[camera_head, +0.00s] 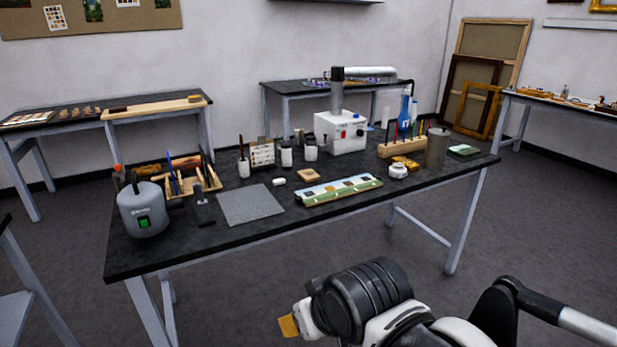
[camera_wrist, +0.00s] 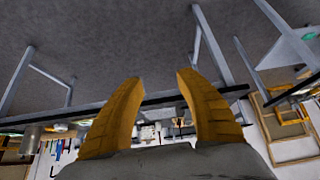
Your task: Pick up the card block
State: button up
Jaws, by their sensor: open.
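I cannot tell for certain which thing is the card block. A small flat tan block (camera_head: 308,175) lies on the dark workbench (camera_head: 240,237), behind a long patterned strip (camera_head: 338,190). An upright card with rows of swatches (camera_head: 262,153) stands further back. My gripper (camera_head: 289,326) is in front of the bench, over the floor, well apart from everything on it. In the wrist view, its two yellow fingers (camera_wrist: 158,78) are spread with nothing between them. The wrist view looks upside down toward the bench edge, and its small items are too small to tell.
A grey pot (camera_head: 143,210), a wooden tool caddy (camera_head: 195,184) and a grey mat (camera_head: 251,204) fill the bench's left. A white box device (camera_head: 341,132), a pen rack (camera_head: 402,148) and a metal can (camera_head: 437,148) stand at back and right. Floor before the bench is clear.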

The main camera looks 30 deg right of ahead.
aim_at(307, 175)
jog(key=i+l+u, duration=0.1)
jog(key=l, duration=0.4)
jog(key=i+l, duration=0.3)
jog(key=l, duration=0.2)
jog(key=i+l+u, duration=0.15)
jog(key=l, duration=0.35)
jog(key=i+l+u, duration=0.1)
jog(key=l, duration=0.45)
jog(key=i+l, duration=0.25)
jog(key=l, duration=0.3)
jog(key=i+l+u, duration=0.15)
jog(key=l, duration=0.35)
jog(key=i+l+u, duration=0.1)
jog(key=l, duration=0.45)
jog(key=i+l, duration=0.15)
jog(key=l, duration=0.45)
jog(key=u, duration=0.05)
